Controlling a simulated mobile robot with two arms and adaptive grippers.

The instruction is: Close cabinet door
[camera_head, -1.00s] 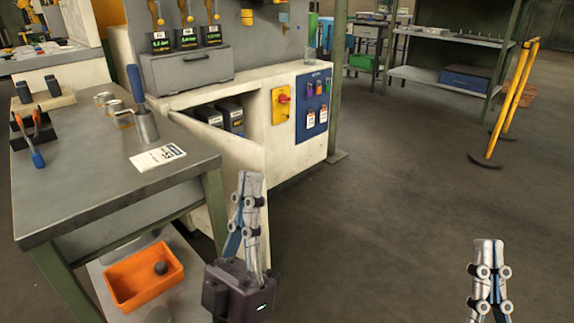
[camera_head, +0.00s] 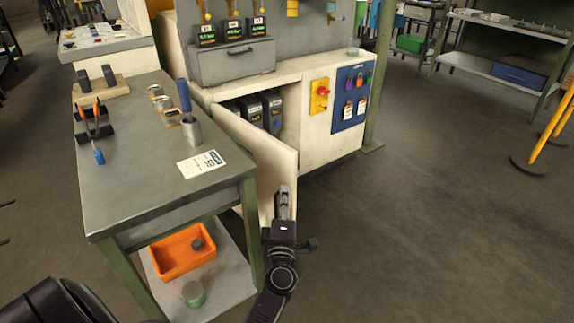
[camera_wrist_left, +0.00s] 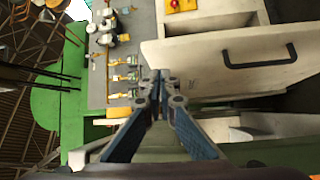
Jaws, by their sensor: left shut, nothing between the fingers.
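The white cabinet door (camera_head: 262,160) stands open in the head view, swung out from the cabinet front toward the workbench. Dark boxes (camera_head: 272,110) show in the opening behind it. My left gripper (camera_head: 284,190) is shut and empty, near the door's free right edge. In the left wrist view the gripper (camera_wrist_left: 160,78) has its fingertips together by a corner of the white door (camera_wrist_left: 200,58). A black door handle (camera_wrist_left: 260,54) lies to their right on that face. Whether the fingertips touch the door I cannot tell. My right gripper is out of view.
A grey workbench (camera_head: 140,185) stands close left of the door, with an orange bin (camera_head: 180,252) on its lower shelf. The cabinet (camera_head: 308,125) carries a yellow switch plate and a blue panel. Open floor (camera_head: 430,220) lies to the right; a yellow rail (camera_head: 555,130) stands there.

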